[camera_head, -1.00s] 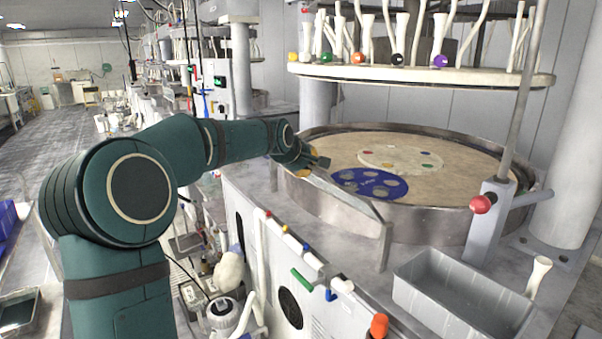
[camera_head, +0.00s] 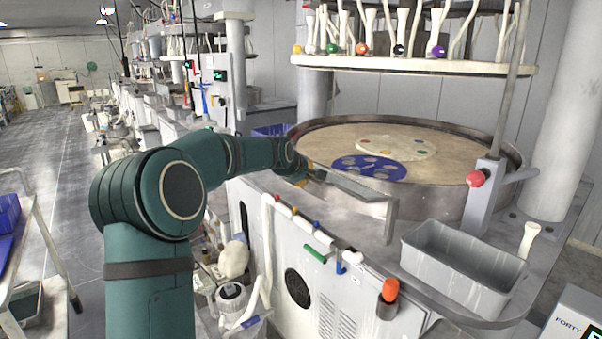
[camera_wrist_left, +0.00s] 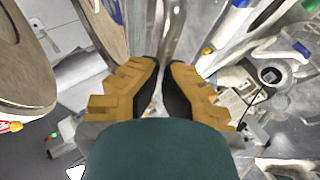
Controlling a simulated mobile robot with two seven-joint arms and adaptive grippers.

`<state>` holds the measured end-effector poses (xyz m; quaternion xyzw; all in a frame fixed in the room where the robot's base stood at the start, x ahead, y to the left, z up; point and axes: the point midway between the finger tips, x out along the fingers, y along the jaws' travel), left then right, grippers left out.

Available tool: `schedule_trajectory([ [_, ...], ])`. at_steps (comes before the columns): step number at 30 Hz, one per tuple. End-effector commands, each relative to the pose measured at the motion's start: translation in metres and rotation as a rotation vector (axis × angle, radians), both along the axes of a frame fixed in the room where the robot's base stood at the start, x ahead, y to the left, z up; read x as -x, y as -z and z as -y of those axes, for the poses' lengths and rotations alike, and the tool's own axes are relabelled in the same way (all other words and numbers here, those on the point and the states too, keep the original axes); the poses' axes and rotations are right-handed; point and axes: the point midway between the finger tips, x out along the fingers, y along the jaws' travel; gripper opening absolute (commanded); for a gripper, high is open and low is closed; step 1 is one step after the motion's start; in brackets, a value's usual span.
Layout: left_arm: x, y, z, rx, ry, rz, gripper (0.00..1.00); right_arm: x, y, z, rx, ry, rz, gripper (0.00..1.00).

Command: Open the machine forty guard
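The guard (camera_head: 358,187) is a flat grey metal panel on a short post at the front rim of the round polishing platen (camera_head: 460,165). My left arm reaches in from the left, and my left gripper (camera_head: 308,172) is at the guard's left end. In the left wrist view the yellow and black fingers of my left gripper (camera_wrist_left: 163,72) are nearly together, with a narrow metal edge running between their tips. They appear closed on the guard. The exact contact is partly hidden by the fingers. My right gripper is in no view.
A blue carrier disc (camera_head: 372,167) lies on the platen. A grey bin (camera_head: 465,268) and a post with a red knob (camera_head: 478,180) stand at right. A console marked FORTY (camera_head: 575,322) is at lower right. A trolley (camera_head: 35,220) stands at left; the aisle floor is open.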

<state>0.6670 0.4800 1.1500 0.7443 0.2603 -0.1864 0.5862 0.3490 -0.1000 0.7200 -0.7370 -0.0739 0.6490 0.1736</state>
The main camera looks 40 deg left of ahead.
Motion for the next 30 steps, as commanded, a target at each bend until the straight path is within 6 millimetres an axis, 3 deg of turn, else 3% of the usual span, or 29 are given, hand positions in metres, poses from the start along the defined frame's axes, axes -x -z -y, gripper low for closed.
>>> schedule_trajectory([
  [12,-0.003,0.0,0.003,0.002,0.005,0.005,0.0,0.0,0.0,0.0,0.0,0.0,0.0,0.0],
  [15,-0.003,0.0,0.003,0.001,0.005,0.005,0.38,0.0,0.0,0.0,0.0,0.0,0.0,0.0],
  [16,-0.003,0.0,0.003,0.001,0.005,0.004,0.43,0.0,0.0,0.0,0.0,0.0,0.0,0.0],
  [26,0.0,-0.001,0.001,0.001,0.002,0.003,0.43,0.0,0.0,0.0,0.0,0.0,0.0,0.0],
  [30,0.009,-0.009,0.003,-0.001,0.002,0.004,0.43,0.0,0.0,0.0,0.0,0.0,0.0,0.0],
])
